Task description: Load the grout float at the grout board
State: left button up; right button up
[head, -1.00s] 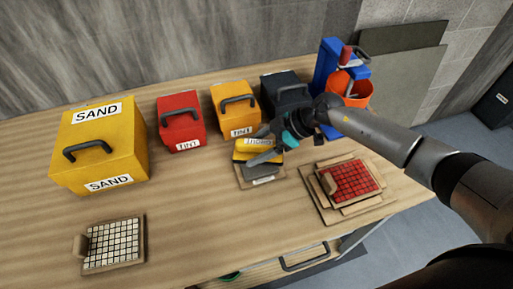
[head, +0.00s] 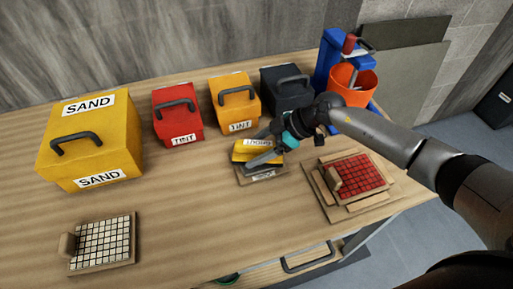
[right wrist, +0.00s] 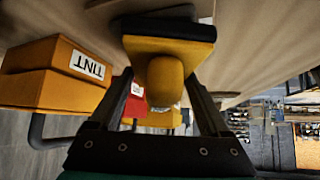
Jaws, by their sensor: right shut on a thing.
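My right gripper (head: 264,147) is shut on the yellow grout float (head: 246,152) over the grout board (head: 244,180). The board is a small tan-edged plate with a white label on its front, mostly hidden under the float and fingers. In the right wrist view, the float's rounded yellow handle (right wrist: 165,78) sits between the two fingers, with its dark pad (right wrist: 168,27) beyond. The pad is very close to the board; I cannot tell whether they touch. My left gripper is not in view.
Behind stand a yellow sand box (head: 92,140), red (head: 178,115) and orange (head: 235,103) tint boxes, a dark box (head: 287,93) and an orange bucket (head: 350,88). A white-tiled panel (head: 103,243) lies front left, a red-tiled panel (head: 358,175) right. The middle-left tabletop is clear.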

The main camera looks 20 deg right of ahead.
jog(key=shift+f, duration=0.5)
dwell(0.6)
jog(key=shift+s+f+p, duration=0.1)
jog(key=shift+f+p, duration=0.1)
jog(key=shift+p, duration=0.15)
dwell(2.0)
jog(key=shift+r, duration=0.1)
notch_tip(320, 180, up, 7)
jog(key=p, duration=0.9)
jog(key=shift+r, duration=0.1)
dwell(0.6)
